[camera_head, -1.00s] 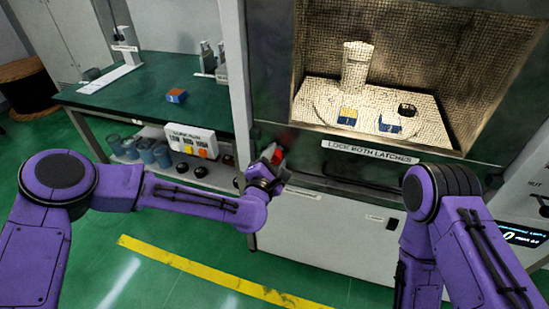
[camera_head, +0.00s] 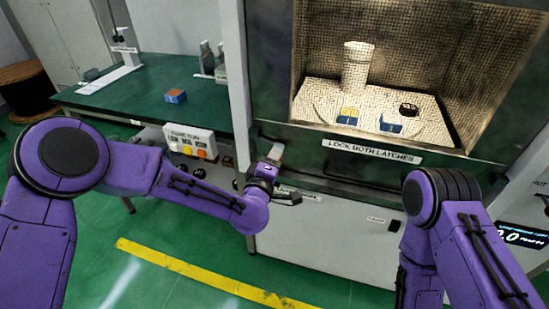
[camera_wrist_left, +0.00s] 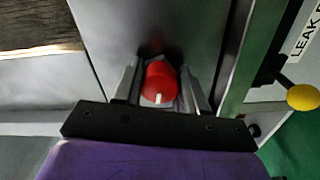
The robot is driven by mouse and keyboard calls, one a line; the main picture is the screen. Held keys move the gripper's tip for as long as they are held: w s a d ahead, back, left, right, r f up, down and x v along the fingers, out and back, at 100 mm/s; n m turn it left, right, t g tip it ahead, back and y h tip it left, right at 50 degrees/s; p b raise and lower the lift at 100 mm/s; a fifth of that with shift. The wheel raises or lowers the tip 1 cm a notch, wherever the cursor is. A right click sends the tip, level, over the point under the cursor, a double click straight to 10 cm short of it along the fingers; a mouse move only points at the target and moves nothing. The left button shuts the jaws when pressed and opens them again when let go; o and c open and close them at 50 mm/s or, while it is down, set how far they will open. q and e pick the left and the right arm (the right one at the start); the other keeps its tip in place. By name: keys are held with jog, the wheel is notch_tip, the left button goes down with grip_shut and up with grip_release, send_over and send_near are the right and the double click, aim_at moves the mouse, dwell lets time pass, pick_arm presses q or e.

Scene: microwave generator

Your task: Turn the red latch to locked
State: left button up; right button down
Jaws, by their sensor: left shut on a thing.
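The red latch (camera_wrist_left: 160,78) shows in the left wrist view as a round red knob with a short white mark on its near edge. My left gripper (camera_wrist_left: 158,88) has its two grey fingers on either side of the latch and is shut on it. In the head view my left gripper (camera_head: 275,155) is at the left front post of the microwave, beside the "LOCK BOTH LATCHES" label (camera_head: 371,152), and hides the latch. My right arm shows at the right, but its gripper is out of view.
The lit microwave chamber (camera_head: 400,50) holds a pale cylinder (camera_head: 357,66) and blue-and-yellow blocks. A green bench (camera_head: 150,100) with a white button box (camera_head: 190,141) stands left. In the left wrist view a yellow ball knob (camera_wrist_left: 303,97) sits to the right.

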pick_arm(q)
jog(key=m, duration=0.4)
jog(key=shift+w, duration=0.1)
jog(key=shift+o, duration=0.3)
jog(key=shift+r+m, duration=0.1)
jog(key=shift+m, duration=0.9)
jog(key=o, duration=1)
jog(key=b+v, duration=0.1)
jog(key=v, duration=0.9)
jog(key=shift+s+a+b, duration=0.1)
jog(key=shift+s+b, duration=0.2)
jog(key=shift+b, duration=0.05)
